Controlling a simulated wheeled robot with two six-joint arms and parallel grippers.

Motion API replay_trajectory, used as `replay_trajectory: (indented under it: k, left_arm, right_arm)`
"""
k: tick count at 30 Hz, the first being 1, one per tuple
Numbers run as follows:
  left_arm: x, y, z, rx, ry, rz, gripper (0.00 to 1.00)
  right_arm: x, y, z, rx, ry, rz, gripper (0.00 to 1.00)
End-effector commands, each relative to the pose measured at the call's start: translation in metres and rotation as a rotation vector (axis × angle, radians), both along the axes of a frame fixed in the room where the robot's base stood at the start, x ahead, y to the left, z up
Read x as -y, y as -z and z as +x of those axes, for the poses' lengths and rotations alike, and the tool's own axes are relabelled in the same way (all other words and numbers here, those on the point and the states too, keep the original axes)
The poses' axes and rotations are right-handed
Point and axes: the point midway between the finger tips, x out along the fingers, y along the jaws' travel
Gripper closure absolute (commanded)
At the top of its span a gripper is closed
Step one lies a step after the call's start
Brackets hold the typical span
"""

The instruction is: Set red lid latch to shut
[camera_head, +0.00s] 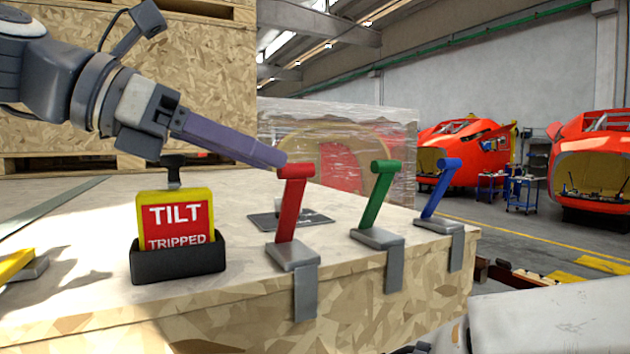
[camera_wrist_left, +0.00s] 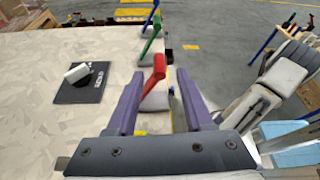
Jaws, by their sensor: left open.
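The red lid latch (camera_head: 291,205) stands up from its grey base on the crate's front edge, leaning slightly, with a round red knob at its top. In the left wrist view the red latch (camera_wrist_left: 153,75) shows between the two purple fingers. My left gripper (camera_head: 278,158) comes in from the left with its fingertips at the red knob's height. In the left wrist view my left gripper (camera_wrist_left: 160,78) is open, with a finger on either side of the latch. Whether either finger touches it I cannot tell. My right gripper is not in view.
A green latch (camera_head: 375,200) and a blue latch (camera_head: 438,190) stand farther right along the wooden crate lid's edge (camera_head: 345,312). A yellow and red tilt indicator (camera_head: 177,225) in a black holder stands to the left. A dark plate with a white cylinder (camera_wrist_left: 77,73) lies on the lid.

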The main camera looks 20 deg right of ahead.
Motion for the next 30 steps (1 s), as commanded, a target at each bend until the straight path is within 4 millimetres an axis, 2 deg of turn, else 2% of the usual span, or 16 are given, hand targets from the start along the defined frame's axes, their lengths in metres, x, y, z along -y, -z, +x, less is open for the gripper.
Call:
replay_trajectory:
  k: [6,12,17,25,26,27,30]
  left_arm:
    - [0.040,0.015,-0.001,-0.001,0.004,0.002,0.48]
    - [0.067,0.027,-0.001,0.001,0.002,0.001,0.48]
    - [0.077,0.032,0.000,0.003,-0.001,0.001,0.48]
    - [0.079,0.033,0.001,0.003,-0.003,0.000,0.48]
    - [0.079,0.033,0.001,0.003,-0.003,0.000,0.52]
    - [0.079,0.033,0.001,0.003,-0.002,0.000,0.67]
    - [0.079,0.033,0.000,0.003,-0.002,0.000,1.00]
  right_arm:
    - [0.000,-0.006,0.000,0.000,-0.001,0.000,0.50]
    - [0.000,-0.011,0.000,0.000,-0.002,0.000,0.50]
    - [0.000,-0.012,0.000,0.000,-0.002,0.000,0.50]
    - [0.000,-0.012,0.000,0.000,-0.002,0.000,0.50]
    - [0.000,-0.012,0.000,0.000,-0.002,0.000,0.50]
    - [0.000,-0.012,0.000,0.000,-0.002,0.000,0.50]
    - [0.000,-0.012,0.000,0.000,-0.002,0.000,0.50]
